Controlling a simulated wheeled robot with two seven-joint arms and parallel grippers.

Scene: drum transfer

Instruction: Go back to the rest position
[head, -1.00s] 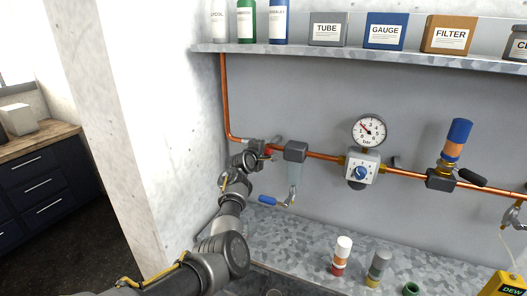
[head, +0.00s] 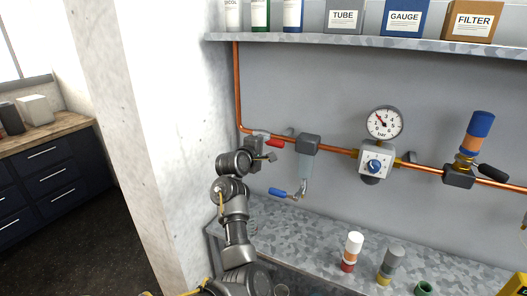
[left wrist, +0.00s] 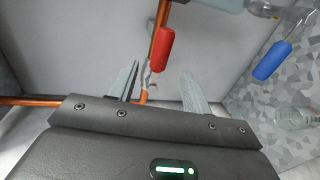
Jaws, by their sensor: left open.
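My left gripper (head: 268,151) is in front of the left end of the copper pipe, close to the red valve handle (head: 275,143). In the left wrist view its two fingers (left wrist: 158,90) are apart with nothing held between them. The red handle (left wrist: 164,50) shows just beyond the fingers there; I cannot tell the exact gap. My right gripper is in neither view.
A blue-handled tap (head: 280,193) hangs right of my left arm. A gauge (head: 383,122) and a regulator (head: 375,163) sit along the pipe. Bottles (head: 352,252) stand on the metal bench. A shelf (head: 340,39) runs above; a white wall (head: 130,130) is at left.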

